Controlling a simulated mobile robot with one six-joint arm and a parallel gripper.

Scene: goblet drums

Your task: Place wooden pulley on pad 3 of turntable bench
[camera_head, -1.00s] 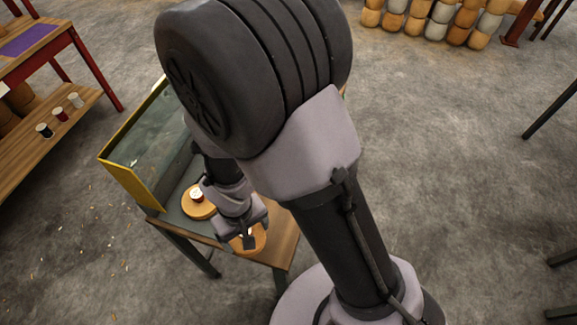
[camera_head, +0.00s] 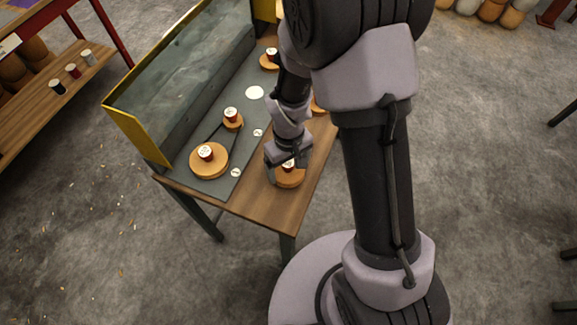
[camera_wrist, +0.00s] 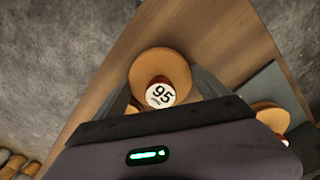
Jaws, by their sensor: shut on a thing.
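A wooden pulley, a round disc with a red hub, is held in my gripper (camera_head: 284,169); the pulley (camera_head: 291,180) is over the bare wooden near strip of the turntable bench (camera_head: 250,199). In the wrist view its hub label reads 95, and the pulley (camera_wrist: 150,62) sits between the two fingers of my gripper (camera_wrist: 160,88). I cannot tell whether it touches the wood. A large white disc (camera_head: 254,93) and small white discs (camera_head: 235,172) mark the grey bed; their numbers are too small to read, so pad 3 is not identifiable.
On the grey bed stand a large pulley (camera_head: 209,160), a smaller pulley (camera_head: 233,121) and a far pulley (camera_head: 269,61), with a dark belt by the first two. A yellow-edged guard (camera_head: 133,139) borders the left side. A shelf with spools (camera_head: 58,87) is at far left.

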